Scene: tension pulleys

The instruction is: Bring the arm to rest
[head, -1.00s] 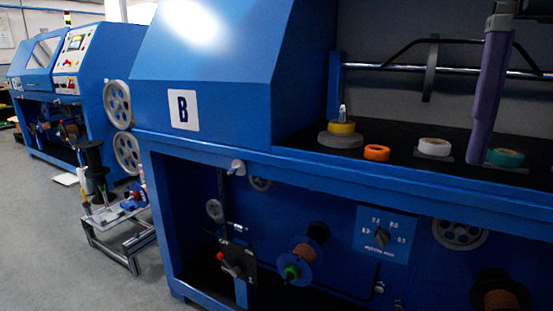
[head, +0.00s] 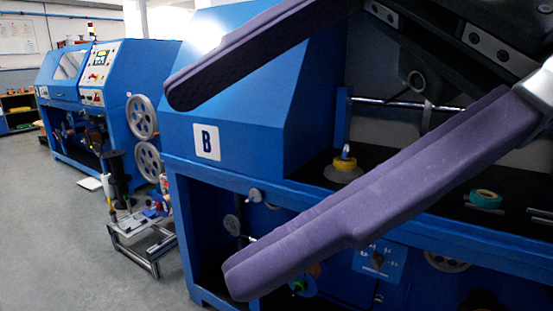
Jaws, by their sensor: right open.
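My right gripper (head: 212,186) is large and close to the camera in the head view, coming in from the upper right. Its two long purple fingers are spread wide apart and nothing is between them. The upper finger crosses in front of the sloped blue hood of machine B (head: 250,95). The lower finger crosses in front of the machine's shelf and lower front panel. It hides part of the shelf, a spool and part of the dial plate (head: 377,262). My left gripper is not in view.
A yellow roll on a grey disc (head: 343,170) and a green tape roll (head: 486,198) sit on the machine's shelf. A small metal stand (head: 150,245) is on the floor at left. A second blue machine (head: 110,90) stands behind. Grey floor (head: 60,220) at left is clear.

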